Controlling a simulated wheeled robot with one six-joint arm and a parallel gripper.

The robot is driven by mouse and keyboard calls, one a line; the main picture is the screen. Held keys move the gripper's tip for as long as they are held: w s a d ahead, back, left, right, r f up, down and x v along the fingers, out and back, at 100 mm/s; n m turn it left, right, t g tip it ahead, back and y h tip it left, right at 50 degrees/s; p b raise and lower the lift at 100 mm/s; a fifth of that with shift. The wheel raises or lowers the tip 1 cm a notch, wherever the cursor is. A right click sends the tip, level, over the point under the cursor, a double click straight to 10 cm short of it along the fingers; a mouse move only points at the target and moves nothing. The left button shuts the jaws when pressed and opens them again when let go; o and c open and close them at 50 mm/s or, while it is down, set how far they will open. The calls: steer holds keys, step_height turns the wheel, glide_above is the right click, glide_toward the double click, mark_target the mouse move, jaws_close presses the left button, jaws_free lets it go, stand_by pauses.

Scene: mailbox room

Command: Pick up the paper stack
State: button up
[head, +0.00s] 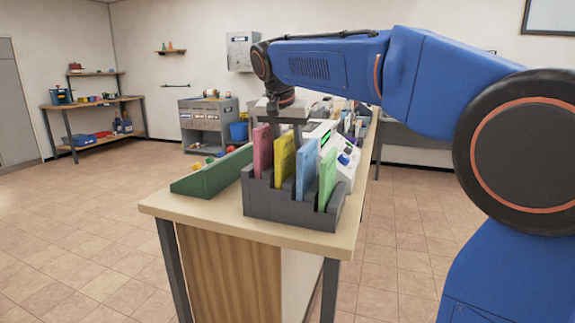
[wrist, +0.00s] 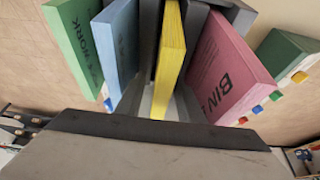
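No loose sheaf is clearly marked as the paper stack. The nearest matches are thick upright booklets in a grey stepped holder (head: 290,208): pink (head: 262,151), yellow (head: 284,155), blue (head: 306,168) and green (head: 327,179). In the wrist view, the yellow one (wrist: 170,55) stands edge-on near the centre, between blue (wrist: 117,45) and pink (wrist: 232,70), with green (wrist: 75,45) at far left.
The holder stands near the front end of a wooden counter (head: 185,207). A green sloped tray (head: 212,172) lies left of it, and a white device (head: 346,160) stands close on its right. The tiled floor is open at left. Shelves and a grey cabinet stand at the back.

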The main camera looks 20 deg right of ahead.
jaws_close()
